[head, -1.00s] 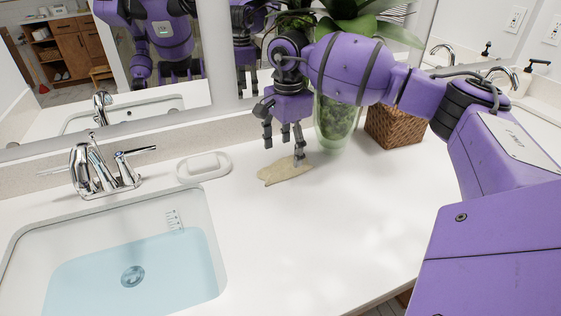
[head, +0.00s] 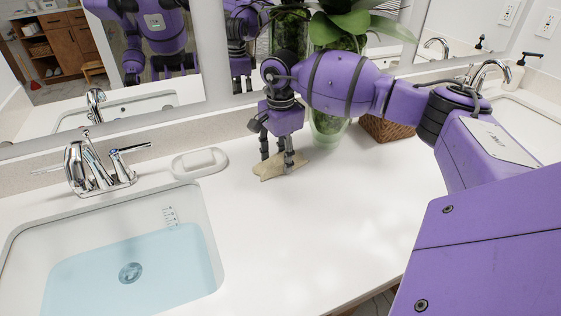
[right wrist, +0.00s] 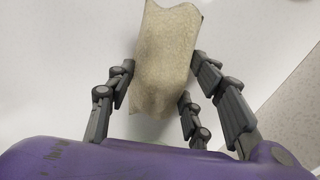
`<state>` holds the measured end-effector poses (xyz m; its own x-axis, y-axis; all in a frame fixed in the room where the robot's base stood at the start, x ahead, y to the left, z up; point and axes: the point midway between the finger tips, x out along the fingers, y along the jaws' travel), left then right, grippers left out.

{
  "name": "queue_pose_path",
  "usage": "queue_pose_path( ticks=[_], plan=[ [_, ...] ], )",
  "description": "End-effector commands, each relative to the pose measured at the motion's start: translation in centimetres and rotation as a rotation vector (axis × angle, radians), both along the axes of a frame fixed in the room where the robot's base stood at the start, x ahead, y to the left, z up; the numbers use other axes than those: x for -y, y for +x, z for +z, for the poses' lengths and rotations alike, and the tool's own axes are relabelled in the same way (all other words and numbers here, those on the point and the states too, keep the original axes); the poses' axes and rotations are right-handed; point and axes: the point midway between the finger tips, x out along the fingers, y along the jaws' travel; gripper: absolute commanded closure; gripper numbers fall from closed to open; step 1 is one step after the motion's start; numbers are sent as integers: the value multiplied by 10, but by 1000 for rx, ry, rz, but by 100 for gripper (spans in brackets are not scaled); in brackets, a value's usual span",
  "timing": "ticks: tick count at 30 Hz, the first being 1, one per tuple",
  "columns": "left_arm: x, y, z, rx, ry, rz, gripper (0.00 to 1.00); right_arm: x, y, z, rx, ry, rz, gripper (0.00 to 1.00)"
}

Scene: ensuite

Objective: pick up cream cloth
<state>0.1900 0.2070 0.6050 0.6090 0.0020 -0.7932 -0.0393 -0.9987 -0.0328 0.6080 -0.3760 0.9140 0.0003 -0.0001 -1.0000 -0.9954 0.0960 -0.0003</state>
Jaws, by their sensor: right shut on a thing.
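The cream cloth (head: 283,165) lies on the white counter (head: 300,225) to the right of the sink, bunched up between my right gripper's fingers. My right gripper (head: 277,166) points down and is shut on the cloth. In the right wrist view the cloth (right wrist: 166,52) shows between the fingers (right wrist: 160,95), its far end spreading past the fingertips. I cannot tell whether any of it is off the counter. My left gripper is not in view.
A sink (head: 120,270) holding water, with a chrome faucet (head: 95,170), is at the left. A soap dish (head: 200,162) sits beside it. A glass vase (head: 328,120) with a plant and a wicker basket (head: 388,128) stand behind my right arm. A mirror is behind. The counter's front is clear.

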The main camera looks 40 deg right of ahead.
Motion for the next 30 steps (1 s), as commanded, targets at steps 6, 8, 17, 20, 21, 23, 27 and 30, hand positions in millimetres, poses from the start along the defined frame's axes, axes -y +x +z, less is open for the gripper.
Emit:
queue_pose_path(
  ticks=[6,8,17,20,21,23,27,30],
  plan=[
    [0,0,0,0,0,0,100,0,0,2,1,0,0,74],
    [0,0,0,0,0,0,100,0,0,4,1,0,0,74],
    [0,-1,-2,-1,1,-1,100,-2,-9,44,3,-2,2,74],
    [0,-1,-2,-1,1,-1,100,-8,-28,67,4,-4,4,74],
    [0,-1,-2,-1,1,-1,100,-11,-36,77,4,-5,3,74],
    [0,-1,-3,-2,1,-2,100,-15,-48,91,3,-5,2,74],
    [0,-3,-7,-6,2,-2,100,-27,-83,105,-2,-6,3,74],
    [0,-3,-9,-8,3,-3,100,-34,-102,114,-1,-5,1,74]
  ],
)
